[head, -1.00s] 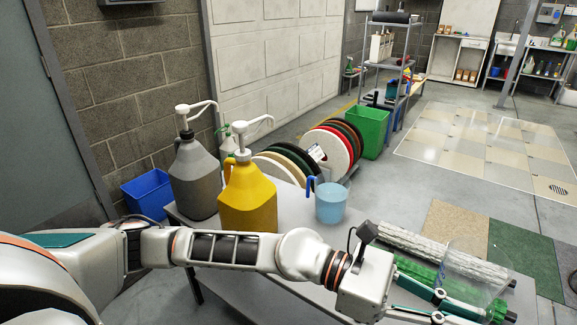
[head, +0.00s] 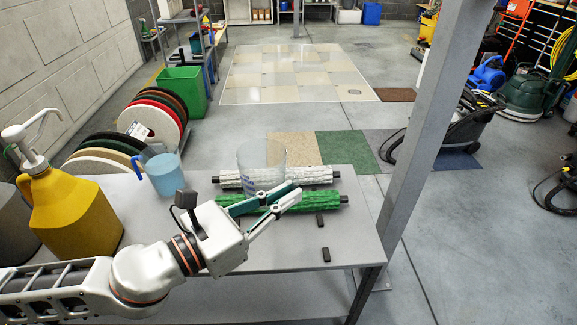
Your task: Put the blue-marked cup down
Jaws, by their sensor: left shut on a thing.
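A clear, see-through cup (head: 262,155) with faint blue marks low on its left side shows in the head view, above the table's far part. My left gripper (head: 291,191) is shut on it, with the fingers across its lower part. The cup looks upright. It overlaps the white and green brush rollers behind and below it, and its base is partly hidden, so its height over the table is hard to tell. My right gripper is not in view.
On the grey table (head: 350,235) lie a white roller (head: 312,175), a green roller (head: 318,200) and small black blocks (head: 325,254). A light-blue jug (head: 163,175) and a yellow pump bottle (head: 75,215) stand left. A grey post (head: 405,190) rises at the table's right. The front right tabletop is mostly clear.

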